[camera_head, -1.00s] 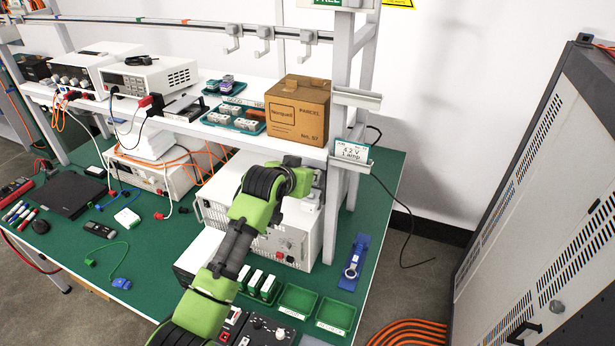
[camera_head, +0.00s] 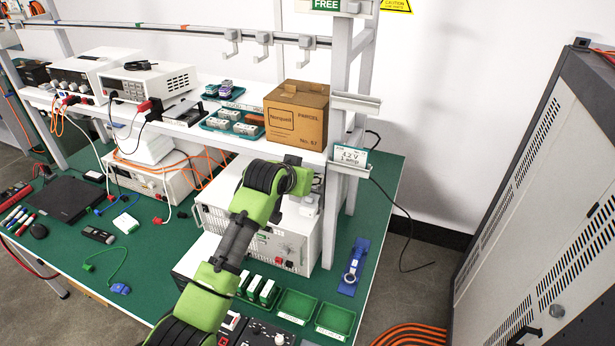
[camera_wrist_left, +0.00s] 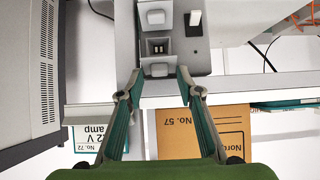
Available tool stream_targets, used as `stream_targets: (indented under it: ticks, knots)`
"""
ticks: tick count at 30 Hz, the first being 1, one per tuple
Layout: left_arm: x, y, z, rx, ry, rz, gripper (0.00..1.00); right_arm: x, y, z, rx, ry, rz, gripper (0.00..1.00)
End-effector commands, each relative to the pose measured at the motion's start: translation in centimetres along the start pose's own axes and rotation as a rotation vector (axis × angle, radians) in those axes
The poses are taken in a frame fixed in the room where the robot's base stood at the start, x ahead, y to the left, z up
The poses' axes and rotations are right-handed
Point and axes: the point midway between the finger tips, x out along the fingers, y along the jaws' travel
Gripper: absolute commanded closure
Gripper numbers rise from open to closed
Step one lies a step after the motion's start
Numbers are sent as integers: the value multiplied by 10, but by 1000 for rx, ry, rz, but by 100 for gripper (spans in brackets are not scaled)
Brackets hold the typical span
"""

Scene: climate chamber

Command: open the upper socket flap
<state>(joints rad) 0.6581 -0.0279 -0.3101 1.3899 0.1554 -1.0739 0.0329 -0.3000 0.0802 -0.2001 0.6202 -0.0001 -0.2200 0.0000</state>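In the left wrist view a grey socket housing (camera_wrist_left: 174,62) fills the top middle. It carries a closed-looking grey flap (camera_wrist_left: 155,18), a socket with dark openings (camera_wrist_left: 158,47), and a grey block (camera_wrist_left: 157,70) beside those openings that may be a raised flap. Which flap is the upper one I cannot tell. My left gripper (camera_wrist_left: 157,84) is open, its fingertips on either side of the block's end; contact cannot be told. In the head view my left gripper (camera_head: 292,162) is by the shelf post, partly hidden, with a pale fitting (camera_head: 309,204) just below. My right gripper is not in view.
A parcel (camera_head: 296,115) sits on the shelf close to my left gripper. A label holder (camera_head: 351,157) sticks out from the post (camera_head: 344,80). A white instrument (camera_head: 300,245) stands under the arm. A grey cabinet (camera_head: 560,190) stands at right.

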Motion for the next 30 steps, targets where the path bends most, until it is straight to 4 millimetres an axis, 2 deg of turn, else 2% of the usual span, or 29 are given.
stream_targets:
  ticks: [8,24,30]
  knots:
    - [-10,0,0,0,2,0,67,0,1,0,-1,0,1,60]
    - [-94,0,0,0,2,0,67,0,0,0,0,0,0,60]
    - [-114,0,0,0,0,0,67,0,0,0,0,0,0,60]
